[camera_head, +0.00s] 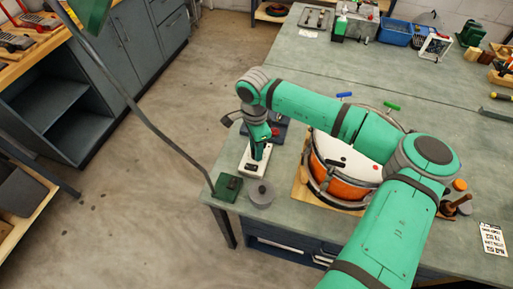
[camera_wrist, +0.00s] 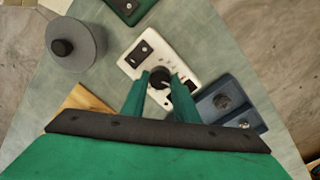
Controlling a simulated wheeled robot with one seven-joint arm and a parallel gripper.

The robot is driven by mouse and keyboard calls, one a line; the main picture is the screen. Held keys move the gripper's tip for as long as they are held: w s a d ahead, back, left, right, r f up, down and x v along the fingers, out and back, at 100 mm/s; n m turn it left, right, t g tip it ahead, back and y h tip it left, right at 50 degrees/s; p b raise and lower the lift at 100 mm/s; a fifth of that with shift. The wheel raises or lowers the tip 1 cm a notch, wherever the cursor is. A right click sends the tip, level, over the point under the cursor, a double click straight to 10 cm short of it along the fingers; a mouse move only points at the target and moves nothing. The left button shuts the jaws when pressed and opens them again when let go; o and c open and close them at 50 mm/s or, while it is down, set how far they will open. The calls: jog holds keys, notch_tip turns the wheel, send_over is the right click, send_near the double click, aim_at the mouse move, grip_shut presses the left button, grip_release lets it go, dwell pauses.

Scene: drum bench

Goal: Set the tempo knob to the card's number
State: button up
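The white box (camera_wrist: 139,53) with the black tempo knob (camera_wrist: 160,77) on it lies below my gripper in the wrist view. My gripper (camera_wrist: 162,79) has its two green fingers on either side of the knob, with a narrow gap seeming to show beside it. The knob's setting is hard to read. In the head view the white box (camera_head: 250,168) is near the bench's left corner, partly under my gripper (camera_head: 259,156). A white card (camera_head: 493,239) with dark print lies at the right; its print is too small to read.
A blue box (camera_wrist: 228,101) stands close right of the white box. A grey disc with a black knob (camera_wrist: 76,44) and a green box (camera_wrist: 130,8) are nearby. An orange drum (camera_head: 340,182) on a wooden board stands to the right, beneath my arm.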

jog(key=shift+d+m, duration=0.15)
jog(key=shift+m, duration=0.25)
jog(key=m, duration=0.3)
jog(key=shift+r+m, duration=0.1)
jog(key=shift+m, duration=0.3)
jog(key=m, duration=0.3)
jog(key=shift+w, duration=0.1)
jog(key=shift+d+m, duration=0.2)
jog(key=shift+m, duration=0.6)
jog(key=shift+a+m, duration=0.1)
jog(key=shift+m, duration=0.5)
jog(key=shift+s, duration=0.25)
jog(key=o, duration=0.8)
jog(key=shift+w+a+y, duration=0.1)
jog(key=shift+y, duration=0.2)
